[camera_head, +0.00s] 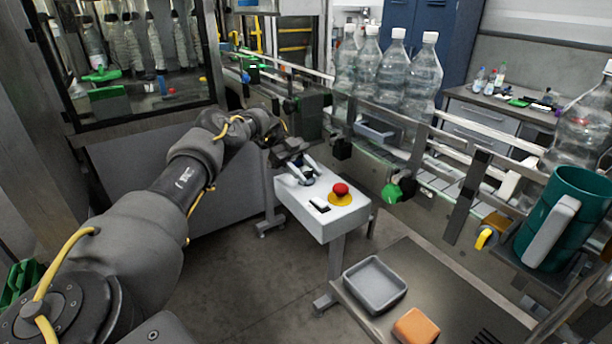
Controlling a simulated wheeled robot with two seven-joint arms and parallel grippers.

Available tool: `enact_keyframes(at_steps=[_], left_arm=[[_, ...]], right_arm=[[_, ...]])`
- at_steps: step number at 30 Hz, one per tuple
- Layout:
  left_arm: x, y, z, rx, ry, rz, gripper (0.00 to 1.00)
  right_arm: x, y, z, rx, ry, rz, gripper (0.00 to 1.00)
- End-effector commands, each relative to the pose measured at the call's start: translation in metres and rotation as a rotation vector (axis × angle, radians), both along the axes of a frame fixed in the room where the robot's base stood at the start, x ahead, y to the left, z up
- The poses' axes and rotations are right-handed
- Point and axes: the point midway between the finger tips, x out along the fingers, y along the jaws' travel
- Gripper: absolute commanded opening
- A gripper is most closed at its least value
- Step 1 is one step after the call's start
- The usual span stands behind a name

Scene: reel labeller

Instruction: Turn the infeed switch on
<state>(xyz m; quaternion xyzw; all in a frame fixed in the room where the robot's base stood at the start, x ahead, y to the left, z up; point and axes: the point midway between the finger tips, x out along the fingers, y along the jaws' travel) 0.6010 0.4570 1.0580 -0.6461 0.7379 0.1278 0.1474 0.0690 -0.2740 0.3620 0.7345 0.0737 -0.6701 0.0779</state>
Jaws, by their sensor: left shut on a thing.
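A white control box (339,220) on a stand is in the middle of the head view. On its top are a red emergency button (340,189) on a yellow base and a small black-and-white rocker (320,205). My left gripper (305,180) is over the box's far left part, left of the red button. It is shut on a small dark knob that looks like the infeed switch (308,182). The fingers partly hide the knob, and its setting cannot be made out. My right gripper is not in view.
A conveyor with clear bottles (397,70) runs behind the box. A grey tray (374,284) and an orange block (415,327) are on a low table in front. A green mug-like container (567,215) stands at right. Open floor lies left of the box.

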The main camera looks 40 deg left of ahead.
Motion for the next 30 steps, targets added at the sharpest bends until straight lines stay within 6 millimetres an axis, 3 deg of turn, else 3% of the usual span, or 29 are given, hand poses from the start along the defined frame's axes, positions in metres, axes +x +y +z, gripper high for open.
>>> enact_keyframes(at_steps=[18, 19, 23, 24, 30], left_arm=[[-0.0005, -0.0011, -0.0029, 0.000, 0.005, -0.045, 0.18], [-0.0006, -0.0012, -0.0030, 0.000, 0.006, -0.045, 0.42], [-0.0005, -0.0010, -0.0027, 0.000, 0.005, -0.045, 0.59], [-0.0004, -0.0009, -0.0024, 0.000, 0.004, -0.044, 0.63], [-0.0003, -0.0004, -0.0016, -0.001, 0.002, -0.042, 0.63]], right_arm=[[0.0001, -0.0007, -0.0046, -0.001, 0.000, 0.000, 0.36], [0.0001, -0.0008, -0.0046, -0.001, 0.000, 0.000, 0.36], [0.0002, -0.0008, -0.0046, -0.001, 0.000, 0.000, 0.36], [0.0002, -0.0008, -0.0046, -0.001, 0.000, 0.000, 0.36], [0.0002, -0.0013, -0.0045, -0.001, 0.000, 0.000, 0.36]])
